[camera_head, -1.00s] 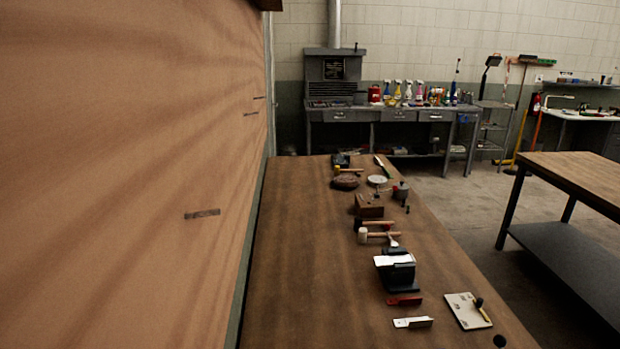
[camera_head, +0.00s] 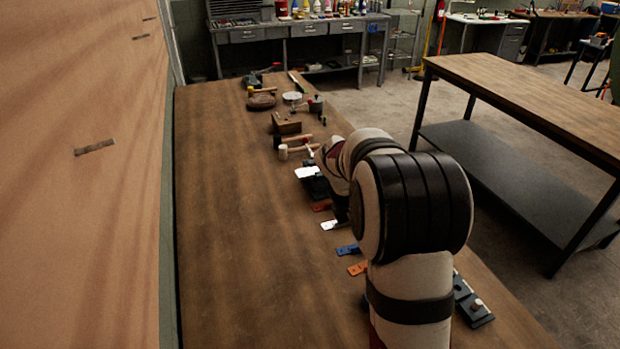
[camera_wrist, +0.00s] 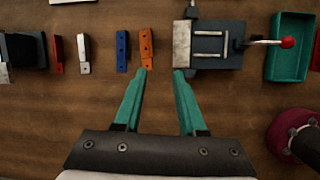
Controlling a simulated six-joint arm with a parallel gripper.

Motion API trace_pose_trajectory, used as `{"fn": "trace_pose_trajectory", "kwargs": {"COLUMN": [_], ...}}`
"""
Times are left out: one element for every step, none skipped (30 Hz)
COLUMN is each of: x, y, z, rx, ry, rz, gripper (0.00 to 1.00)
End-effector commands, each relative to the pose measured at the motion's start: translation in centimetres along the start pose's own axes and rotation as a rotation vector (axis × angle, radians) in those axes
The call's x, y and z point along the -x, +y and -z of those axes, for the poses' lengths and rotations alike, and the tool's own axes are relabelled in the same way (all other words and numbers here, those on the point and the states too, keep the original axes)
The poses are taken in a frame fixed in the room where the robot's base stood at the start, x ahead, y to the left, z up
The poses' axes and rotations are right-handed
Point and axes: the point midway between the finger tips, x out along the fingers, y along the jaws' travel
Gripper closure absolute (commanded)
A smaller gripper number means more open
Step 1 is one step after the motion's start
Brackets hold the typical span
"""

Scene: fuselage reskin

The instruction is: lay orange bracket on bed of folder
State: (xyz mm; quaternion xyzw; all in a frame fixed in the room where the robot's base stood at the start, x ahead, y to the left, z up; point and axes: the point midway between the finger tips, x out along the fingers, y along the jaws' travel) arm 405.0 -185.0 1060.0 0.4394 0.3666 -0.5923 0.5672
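The orange bracket (camera_wrist: 146,48) lies on the bench in the wrist view, with holes along it. It also shows left of my arm in the head view (camera_head: 357,268). The folder (camera_wrist: 232,45) is just right of it, with a pale metal bar at its left edge, a dark bed and a red-knobbed lever. In the head view my arm hides part of the folder (camera_head: 472,302). My gripper (camera_wrist: 161,76) is open and empty. Its teal fingers point toward the gap between bracket and folder; the left tip is near the bracket's lower end. Their height above the bench is unclear.
A blue bracket (camera_wrist: 122,52), a white bracket (camera_wrist: 84,54) and a red bracket (camera_wrist: 57,52) lie to the left, beside a dark block (camera_wrist: 22,52). A green tray (camera_wrist: 290,48) is right of the folder. Several tools lie farther along the bench.

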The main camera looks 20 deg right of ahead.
Motion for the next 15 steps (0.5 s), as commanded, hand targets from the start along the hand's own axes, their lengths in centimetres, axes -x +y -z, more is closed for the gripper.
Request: {"fn": "trace_pose_trajectory", "kwargs": {"x": [-1.3, -1.8, -2.4, -3.0, -3.6, -4.6, -5.4, -6.4, -7.6, -8.5, -9.3, -10.3, -10.9, -11.5, -12.1], "y": [0.9, 1.4, 1.7, 1.8, 1.8, 1.8, 1.7, 1.8, 1.7, 1.8, 1.8, 1.8, 1.8, 1.8, 1.9], "z": [-0.6, -0.9, -1.2, -1.3, -1.4, -1.3, -1.3, -1.4, -1.4, -1.4, -1.4, -1.4, -1.5, -1.5, -1.5], "rx": [0.084, 0.128, 0.166, 0.182, 0.189, 0.191, 0.19, 0.19, 0.188, 0.188, 0.187, 0.188, 0.187, 0.186, 0.186], "ry": [-0.017, -0.026, -0.033, -0.036, -0.037, -0.036, -0.035, -0.035, -0.034, -0.034, -0.034, -0.034, -0.034, -0.035, -0.035], "rz": [0.001, -0.001, -0.001, 0.0, -0.001, 0.001, 0.001, 0.002, 0.002, 0.001, 0.002, 0.001, 0.0, 0.0, -0.001], "gripper": [0.6, 0.6, 0.6, 0.6, 0.6, 0.6, 0.6, 0.6, 0.6, 0.6, 0.6, 0.6, 0.6, 0.6, 0.6]}}
